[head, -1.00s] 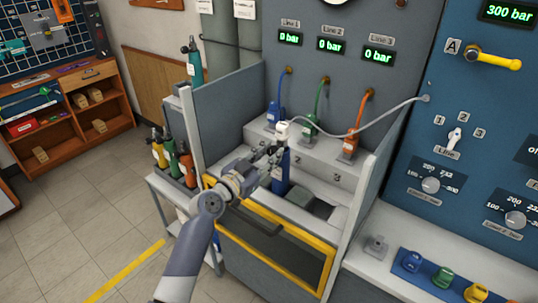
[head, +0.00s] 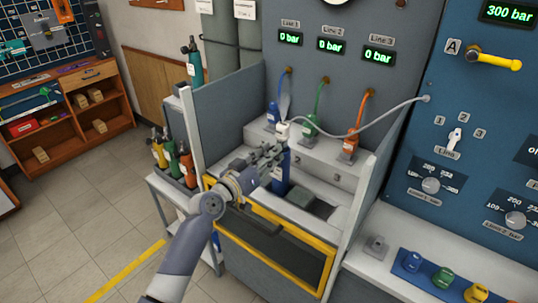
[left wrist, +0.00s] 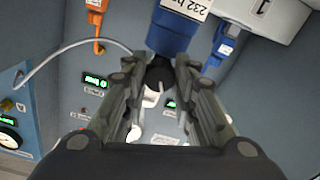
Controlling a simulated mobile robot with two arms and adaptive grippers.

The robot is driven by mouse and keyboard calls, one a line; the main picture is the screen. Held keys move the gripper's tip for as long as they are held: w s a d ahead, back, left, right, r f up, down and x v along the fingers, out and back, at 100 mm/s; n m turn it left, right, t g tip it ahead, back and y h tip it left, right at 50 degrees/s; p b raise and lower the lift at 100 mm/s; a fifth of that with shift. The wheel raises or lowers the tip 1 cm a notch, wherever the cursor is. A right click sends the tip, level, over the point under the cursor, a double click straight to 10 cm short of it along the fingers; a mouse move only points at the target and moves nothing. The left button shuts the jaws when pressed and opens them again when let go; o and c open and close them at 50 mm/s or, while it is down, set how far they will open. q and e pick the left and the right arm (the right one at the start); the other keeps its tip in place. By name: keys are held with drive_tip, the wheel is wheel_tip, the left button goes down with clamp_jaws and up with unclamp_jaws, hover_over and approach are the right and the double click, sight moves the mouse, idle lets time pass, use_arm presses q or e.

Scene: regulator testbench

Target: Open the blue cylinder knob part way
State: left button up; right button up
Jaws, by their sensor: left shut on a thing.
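The blue cylinder (head: 281,174) stands upright in the bench bay. In the left wrist view its blue body (left wrist: 170,40) with a "232 bar" label is at the top, upside down. Its black knob (left wrist: 159,74) sits between my fingertips. My left gripper (head: 278,153) is shut on this knob; it also shows in the left wrist view (left wrist: 160,78). A white connector (head: 282,130) sits on top of the cylinder, with a grey hose running right to the blue panel. The fingers partly hide the knob, so its turn angle cannot be read. My right gripper is not in view.
Blue, green and orange (head: 348,146) line connectors stand on the ledge behind. Their displays read 0 bar; the panel display (head: 508,12) reads 300 bar. Grey side walls flank the bay, and a yellow-framed door (head: 275,230) is in front. Several cylinders (head: 186,163) stand left.

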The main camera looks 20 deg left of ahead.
use_arm(q)
drive_tip(key=shift+n, duration=0.5)
drive_tip(key=o, duration=1.1)
drive_tip(key=v, duration=1.2)
drive_tip(key=shift+r, duration=0.1)
